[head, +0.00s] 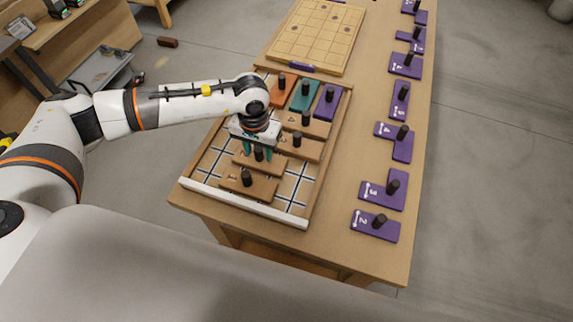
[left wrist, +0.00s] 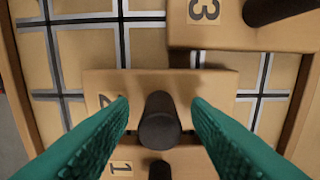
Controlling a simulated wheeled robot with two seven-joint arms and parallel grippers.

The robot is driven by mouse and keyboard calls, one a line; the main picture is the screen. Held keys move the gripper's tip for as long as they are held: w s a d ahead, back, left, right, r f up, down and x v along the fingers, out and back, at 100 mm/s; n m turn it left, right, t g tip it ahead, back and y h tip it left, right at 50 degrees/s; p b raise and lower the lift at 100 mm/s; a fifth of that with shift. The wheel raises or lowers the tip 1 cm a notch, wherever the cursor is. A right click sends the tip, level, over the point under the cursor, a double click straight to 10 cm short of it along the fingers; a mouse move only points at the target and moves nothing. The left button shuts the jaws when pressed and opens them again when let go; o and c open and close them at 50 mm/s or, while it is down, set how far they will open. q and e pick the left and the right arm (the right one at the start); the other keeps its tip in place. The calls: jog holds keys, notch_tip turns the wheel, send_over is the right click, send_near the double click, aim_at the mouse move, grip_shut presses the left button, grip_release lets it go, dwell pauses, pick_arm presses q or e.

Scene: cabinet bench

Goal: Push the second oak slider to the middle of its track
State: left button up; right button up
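The second oak slider (head: 272,165) is a flat wooden block with a dark upright knob (head: 258,154), second from the near end of the framed board. In the left wrist view the slider (left wrist: 160,80) has a mostly hidden number at its left, and bare grid shows past both its ends. My left gripper (head: 257,150) points down over it. Its teal fingers (left wrist: 160,108) stand on either side of the knob (left wrist: 160,122), open, with a small gap each side. My right gripper is not in view.
Oak slider 1 (head: 247,188) lies in front, and slider 3 (left wrist: 205,30) lies behind, to the right in the left wrist view. Orange (head: 283,88), teal (head: 305,95) and purple (head: 327,101) blocks stand at the board's far end. Several purple knobbed pieces line the table's right side.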

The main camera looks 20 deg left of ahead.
aim_at(258, 149)
pick_arm(q)
jog(key=shift+r, duration=0.15)
jog(key=shift+r+p, duration=1.7)
jog(key=shift+r, duration=1.95)
